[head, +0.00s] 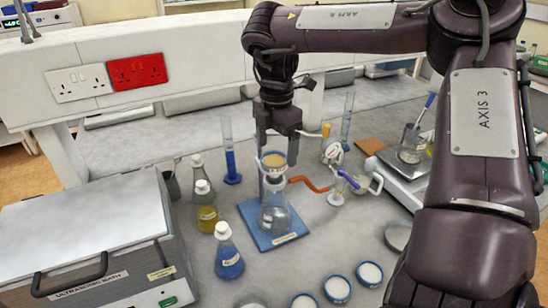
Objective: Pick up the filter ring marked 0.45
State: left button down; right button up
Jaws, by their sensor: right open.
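My right gripper (278,140) points down, open, with its fingertips just above or beside a blue-rimmed cup with a tan top (273,160). That cup sits over a clear flask (274,212) on a blue mat (296,234). I cannot tell whether the fingers touch it. Several round pieces with blue rims and white faces lie at the front: one ring (370,273), a second ring (337,289) and a third ring (303,301) cut by the lower edge. No 0.45 marking is readable on any of them. My left gripper is out of view.
An ultrasonic bath (85,240) fills the left. A blue-liquid bottle (228,255) and yellow-liquid bottles (206,212) stand beside the mat. An orange hose (310,184) runs right from the flask. A balance with a beaker (412,145) stands at right. My right arm hides the front right.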

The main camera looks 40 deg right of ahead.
aim_at(276, 160)
jog(key=shift+w+f, duration=0.2)
jog(key=shift+f, duration=1.1)
jog(key=c, duration=1.1)
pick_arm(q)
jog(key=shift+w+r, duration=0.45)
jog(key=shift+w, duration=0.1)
pick_arm(e)
jog(key=shift+o, duration=0.2)
jog(key=shift+s, duration=0.1)
jog(key=shift+r, duration=0.15)
